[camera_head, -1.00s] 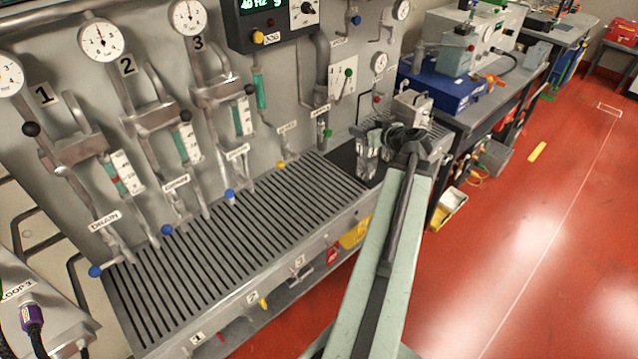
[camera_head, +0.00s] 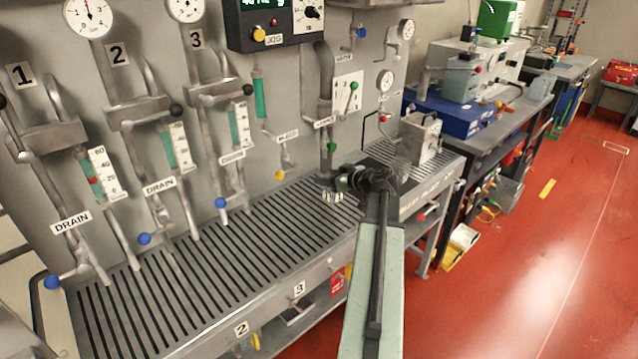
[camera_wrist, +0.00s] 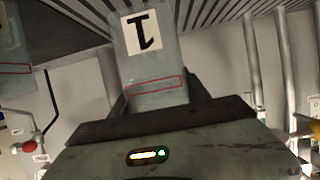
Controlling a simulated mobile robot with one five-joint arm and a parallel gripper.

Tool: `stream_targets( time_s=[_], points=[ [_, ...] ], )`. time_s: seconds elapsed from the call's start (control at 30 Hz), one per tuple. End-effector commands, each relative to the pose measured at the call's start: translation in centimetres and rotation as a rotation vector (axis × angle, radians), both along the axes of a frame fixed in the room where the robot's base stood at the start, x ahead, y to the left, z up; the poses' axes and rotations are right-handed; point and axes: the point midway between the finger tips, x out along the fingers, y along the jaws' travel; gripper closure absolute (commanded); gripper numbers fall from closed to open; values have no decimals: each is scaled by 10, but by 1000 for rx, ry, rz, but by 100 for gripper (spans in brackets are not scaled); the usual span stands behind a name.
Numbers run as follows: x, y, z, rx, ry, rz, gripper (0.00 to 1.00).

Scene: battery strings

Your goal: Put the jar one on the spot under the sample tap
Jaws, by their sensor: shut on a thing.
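The jar one (camera_head: 332,195) is a clear jar at the right end of the slotted grate. In the wrist view its face (camera_wrist: 150,60) shows a black 1 on a white label and a red outlined box. My gripper (camera_head: 350,181) is shut on the jar from the right; it also shows in the wrist view (camera_wrist: 155,100). The sample tap (camera_head: 332,147), with a green knob, is on the panel just above the jar. I cannot tell whether the jar touches the grate. The spot under the tap is not clearly visible.
The slotted grate (camera_head: 215,270) runs left, bare, below the drain taps with blue knobs. The bleed tap (camera_head: 280,174) is left of the sample tap. A grey box (camera_head: 421,137) stands to the right. The red floor (camera_head: 530,260) is open.

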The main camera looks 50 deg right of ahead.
Motion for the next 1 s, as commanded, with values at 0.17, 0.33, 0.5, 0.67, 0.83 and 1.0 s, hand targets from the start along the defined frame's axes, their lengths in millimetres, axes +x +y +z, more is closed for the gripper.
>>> stream_targets(
  time_s=[0.17, 0.33, 0.5, 0.67, 0.83, 1.0],
  points=[
    [45, -21, -5, 1, -1, 1, 86],
    [58, -25, -6, 1, 0, 1, 86],
    [64, -27, -7, 1, 0, 1, 86],
    [70, -29, -36, 1, 0, 0, 86],
    [70, -29, -45, 1, 0, 0, 86],
    [70, -29, -42, 1, 0, 1, 86]
  ],
)
